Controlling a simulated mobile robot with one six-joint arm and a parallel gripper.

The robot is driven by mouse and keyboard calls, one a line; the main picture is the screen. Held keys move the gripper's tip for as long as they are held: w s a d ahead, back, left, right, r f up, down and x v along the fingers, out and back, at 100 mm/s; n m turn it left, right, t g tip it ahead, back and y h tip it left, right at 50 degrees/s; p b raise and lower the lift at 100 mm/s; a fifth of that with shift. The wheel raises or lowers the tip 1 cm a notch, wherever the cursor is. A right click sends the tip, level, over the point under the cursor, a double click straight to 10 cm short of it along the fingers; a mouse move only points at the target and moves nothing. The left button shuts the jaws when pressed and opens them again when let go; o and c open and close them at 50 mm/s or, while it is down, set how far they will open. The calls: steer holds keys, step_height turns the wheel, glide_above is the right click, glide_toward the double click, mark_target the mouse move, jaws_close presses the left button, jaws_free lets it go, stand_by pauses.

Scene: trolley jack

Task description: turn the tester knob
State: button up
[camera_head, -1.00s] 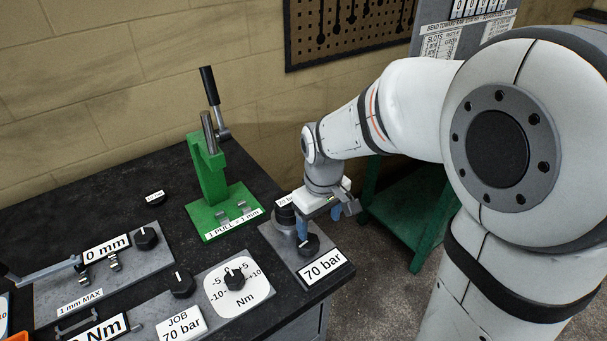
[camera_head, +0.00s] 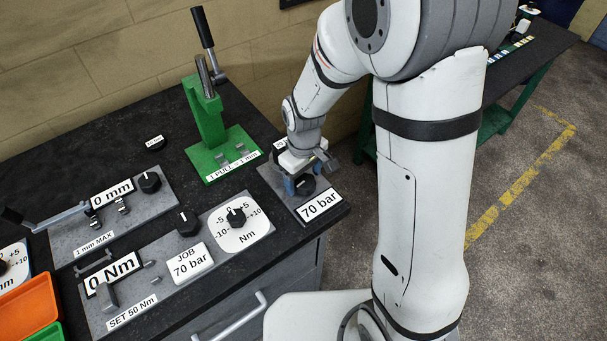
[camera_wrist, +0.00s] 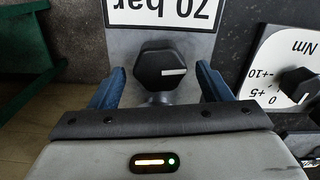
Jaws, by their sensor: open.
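The tester knob (camera_head: 304,184) is a black hexagonal knob with a white mark, on a grey plate (camera_head: 283,192) behind a "70 bar" label (camera_head: 320,204) at the bench's right corner. In the wrist view the knob (camera_wrist: 166,70) lies between the two blue fingers of my gripper (camera_wrist: 160,88). The fingers are open, with a visible gap on each side of the knob. In the head view my gripper (camera_head: 297,184) points down over the plate, and its wrist hides part of the plate.
Left of the plate are a round Nm dial (camera_head: 238,232), a JOB "70 bar" label (camera_head: 190,264) and a "0 mm" gauge (camera_head: 112,192). A green press (camera_head: 212,130) stands behind. Orange (camera_head: 25,305) and green bins sit at the front left.

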mark_target(304, 180)
steer(key=shift+c, duration=0.3)
steer(key=c, duration=0.9)
steer(key=shift+f+m+b, duration=0.1)
steer(key=shift+m+b, duration=0.2)
steer(key=shift+b, duration=0.1)
steer(key=shift+m+b, duration=0.35)
steer(key=shift+m, duration=0.25)
steer(key=shift+r, duration=0.2)
steer(key=o, duration=1)
steer(key=shift+c, duration=0.2)
step_height(304, 180, up, 8)
steer(key=shift+f+b, duration=0.15)
steer(key=shift+b, duration=0.15)
